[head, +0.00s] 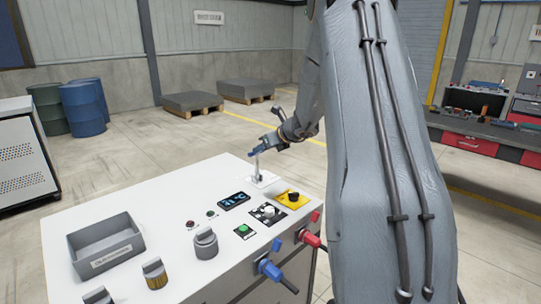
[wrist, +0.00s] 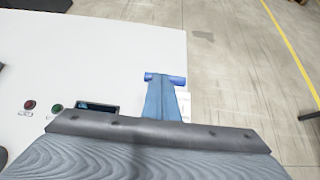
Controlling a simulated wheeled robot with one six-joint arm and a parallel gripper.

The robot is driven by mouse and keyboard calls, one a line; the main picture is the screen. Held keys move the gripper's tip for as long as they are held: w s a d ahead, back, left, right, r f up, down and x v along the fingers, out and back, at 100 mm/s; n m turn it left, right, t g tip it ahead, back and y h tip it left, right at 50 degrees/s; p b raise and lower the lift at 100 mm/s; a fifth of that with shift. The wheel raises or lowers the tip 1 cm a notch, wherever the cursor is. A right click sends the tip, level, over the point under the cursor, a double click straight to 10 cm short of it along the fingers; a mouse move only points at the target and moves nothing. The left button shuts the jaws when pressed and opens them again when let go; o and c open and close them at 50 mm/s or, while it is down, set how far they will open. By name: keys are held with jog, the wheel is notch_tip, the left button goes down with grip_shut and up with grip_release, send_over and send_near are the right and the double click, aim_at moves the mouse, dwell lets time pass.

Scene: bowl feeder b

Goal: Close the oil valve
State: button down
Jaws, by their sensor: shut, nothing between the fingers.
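A lever (head: 258,168) stands upright from a white plate at the far right part of the cabinet top. Its top end has a blue crossbar, seen in the wrist view as a blue cylinder (wrist: 177,80). My gripper (head: 258,151) is shut and empty, its fingers by the top of the lever; in the wrist view the shut fingers (wrist: 164,90) reach to the crossbar. I cannot tell whether they touch it. A blue handle (head: 270,270) and a red handle (head: 311,239) stick out from pipes on the cabinet's side. No label naming the oil valve is readable.
The white cabinet top (head: 150,210) carries a grey bin (head: 106,243), a grey knob (head: 205,243), a lit display (head: 234,201), a yellow switch plate (head: 291,200) and several buttons. Blue and green barrels (head: 85,108) and pallets stand behind.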

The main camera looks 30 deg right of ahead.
jog(key=w+a+b, duration=0.2)
jog(key=w, duration=0.6)
jog(key=shift+w+f, duration=0.2)
jog(key=shift+f, duration=0.2)
dwell(0.3)
notch_tip(320, 180, up, 13)
jog(key=s, duration=0.2)
jog(key=shift+s+d, duration=0.25)
jog(key=shift+d, duration=0.1)
jog(key=shift+a+f, duration=0.1)
